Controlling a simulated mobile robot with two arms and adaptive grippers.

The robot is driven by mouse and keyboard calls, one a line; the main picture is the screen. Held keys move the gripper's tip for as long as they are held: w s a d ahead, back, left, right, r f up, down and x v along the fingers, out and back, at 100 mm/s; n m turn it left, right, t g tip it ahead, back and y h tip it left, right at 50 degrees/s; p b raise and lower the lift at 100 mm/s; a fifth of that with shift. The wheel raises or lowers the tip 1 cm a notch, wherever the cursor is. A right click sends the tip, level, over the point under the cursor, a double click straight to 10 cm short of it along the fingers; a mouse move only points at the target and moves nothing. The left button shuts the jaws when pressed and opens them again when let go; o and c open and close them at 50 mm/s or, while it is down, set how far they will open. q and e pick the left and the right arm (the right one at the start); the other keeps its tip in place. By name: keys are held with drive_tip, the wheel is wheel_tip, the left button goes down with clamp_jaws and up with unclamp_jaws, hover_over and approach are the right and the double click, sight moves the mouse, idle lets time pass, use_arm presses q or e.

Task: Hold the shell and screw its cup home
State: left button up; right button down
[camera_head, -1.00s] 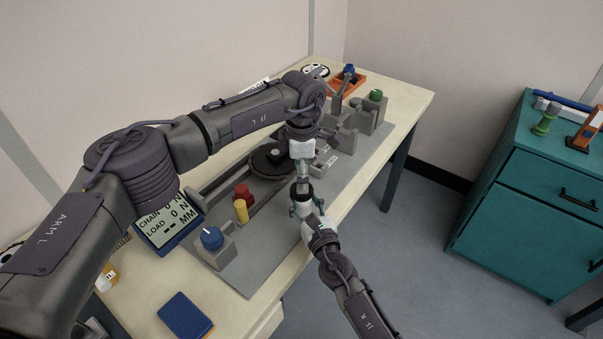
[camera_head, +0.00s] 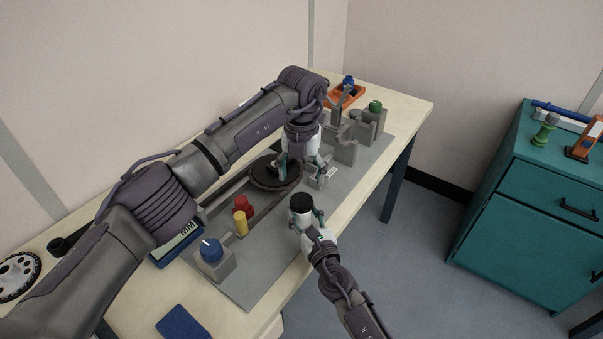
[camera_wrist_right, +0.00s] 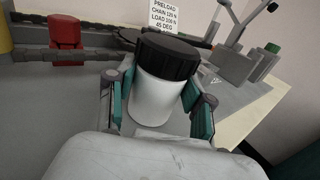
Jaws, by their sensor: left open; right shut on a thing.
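A white cylinder, which I take to be the shell (camera_wrist_right: 155,98), stands upright between the teal-lined fingers of my right gripper (camera_head: 306,215). A black ribbed cap, which I take to be the cup (camera_wrist_right: 168,55), sits on top of it; the cap also shows in the head view (camera_head: 302,202). A band of white shows below the cap, and I cannot tell how tight the cap sits. My right gripper is shut on the white shell. My left gripper (camera_head: 302,164) is open and empty, pointing down, above and behind the cap and apart from it.
A dark round disc (camera_head: 268,178) lies on the grey mat (camera_head: 262,272) beside my left gripper. Red (camera_head: 244,203) and yellow (camera_head: 240,223) cylinders and a blue knob (camera_head: 211,249) stand to the left. Grey blocks (camera_head: 345,150) and an orange tray (camera_head: 350,96) are farther back.

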sight(301, 199)
use_arm(q)
drive_tip(key=shift+f, duration=4.05)
drive_tip(key=c, duration=1.2)
drive_tip(key=o, duration=1.4)
drive_tip(key=shift+r, duration=0.1)
wheel_tip(301, 199, up, 12)
drive_tip(key=shift+f, duration=0.1)
